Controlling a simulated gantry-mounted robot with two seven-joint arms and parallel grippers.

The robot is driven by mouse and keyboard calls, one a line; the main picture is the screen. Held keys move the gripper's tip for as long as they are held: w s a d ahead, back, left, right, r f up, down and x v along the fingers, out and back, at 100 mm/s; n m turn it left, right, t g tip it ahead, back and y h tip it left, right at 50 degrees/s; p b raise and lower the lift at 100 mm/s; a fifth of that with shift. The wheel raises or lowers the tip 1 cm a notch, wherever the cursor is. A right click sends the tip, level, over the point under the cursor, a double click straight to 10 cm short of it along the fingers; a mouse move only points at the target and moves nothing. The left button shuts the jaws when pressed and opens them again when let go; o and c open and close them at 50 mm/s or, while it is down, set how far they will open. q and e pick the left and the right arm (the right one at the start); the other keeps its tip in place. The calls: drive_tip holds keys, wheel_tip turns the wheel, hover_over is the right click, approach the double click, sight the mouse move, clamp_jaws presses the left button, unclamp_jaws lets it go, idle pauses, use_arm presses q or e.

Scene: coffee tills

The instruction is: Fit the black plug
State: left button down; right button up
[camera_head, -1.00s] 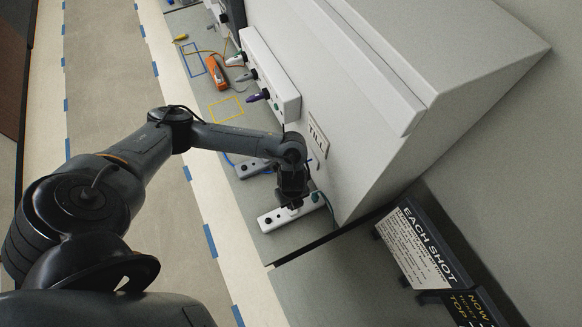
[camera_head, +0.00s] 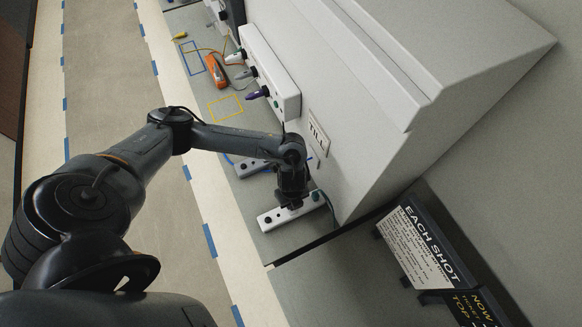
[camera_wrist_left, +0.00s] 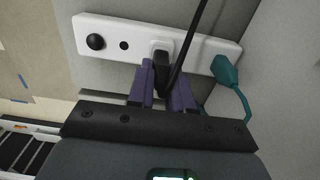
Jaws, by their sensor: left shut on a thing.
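My left gripper (camera_head: 290,204) is over the near white socket strip (camera_head: 268,219) beside the till. In the left wrist view its purple fingers (camera_wrist_left: 163,92) are shut on the black plug (camera_wrist_left: 162,74), whose black cable (camera_wrist_left: 188,47) rises to the upper right. The plug is at the middle of the strip (camera_wrist_left: 198,55), against a raised white part (camera_wrist_left: 160,47). I cannot tell whether its pins are in a socket. A teal plug (camera_wrist_left: 224,70) sits at the strip's right end. A round black piece (camera_wrist_left: 95,41) is at its left end. My right gripper is out of view.
The till housing (camera_head: 370,130) stands close to the right, with several plugs in a raised strip (camera_head: 271,70). An orange device (camera_head: 216,72) lies farther back. The counter edge is close in front.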

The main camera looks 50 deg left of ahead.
use_arm(q)
drive_tip(key=shift+f, duration=0.35)
drive_tip(key=c, duration=0.9)
unclamp_jaws()
drive_tip(key=shift+c, duration=0.2)
drive_tip(key=shift+r, duration=0.1)
drive_tip(key=shift+r, duration=0.25)
wheel_tip(320, 180, up, 9)
drive_tip(key=shift+f+p, duration=0.1)
drive_tip(key=shift+p, duration=0.95)
drive_tip(key=shift+r, duration=0.65)
